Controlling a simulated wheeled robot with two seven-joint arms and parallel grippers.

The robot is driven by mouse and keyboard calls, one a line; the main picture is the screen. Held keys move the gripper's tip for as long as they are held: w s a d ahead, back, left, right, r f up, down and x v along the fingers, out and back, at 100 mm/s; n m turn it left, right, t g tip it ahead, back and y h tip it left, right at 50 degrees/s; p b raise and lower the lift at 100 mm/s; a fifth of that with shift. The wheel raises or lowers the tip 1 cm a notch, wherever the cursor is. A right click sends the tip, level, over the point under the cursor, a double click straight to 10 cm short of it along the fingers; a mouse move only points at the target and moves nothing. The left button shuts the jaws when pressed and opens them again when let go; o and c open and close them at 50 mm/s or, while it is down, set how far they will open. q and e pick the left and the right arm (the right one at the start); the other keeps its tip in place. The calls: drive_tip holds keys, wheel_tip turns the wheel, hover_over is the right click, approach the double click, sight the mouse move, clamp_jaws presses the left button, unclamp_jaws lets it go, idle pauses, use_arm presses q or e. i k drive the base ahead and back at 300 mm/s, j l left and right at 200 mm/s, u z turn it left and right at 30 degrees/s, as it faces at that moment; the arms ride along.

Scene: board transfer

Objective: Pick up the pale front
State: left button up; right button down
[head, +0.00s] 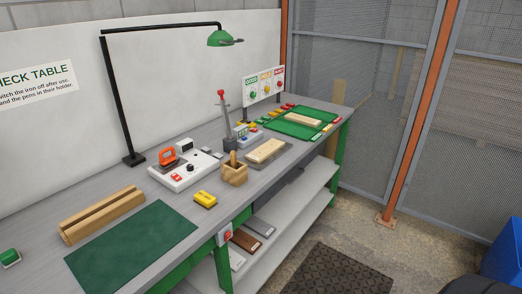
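Neither of my grippers is in view. Several flat panels lie side by side on the shelf under the bench: a pale whitish panel (237,260) nearest, a brown panel (247,242) behind it, and a grey panel (262,225) farther along. The pale panel is partly hidden by the bench's green leg. The picture does not show for certain which of these is the front.
The shelf's far part (300,195) is clear. A black floor mat (335,272) lies in front.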

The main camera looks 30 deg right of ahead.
sight(262, 152)
drive_tip(key=l, duration=0.6)
drive_tip(key=i+l+z, duration=0.1)
drive_tip(key=l, duration=0.45)
drive_tip(key=i+l, duration=0.1)
drive_tip(key=l, duration=1.05)
drive_tip(key=i+z, duration=0.05)
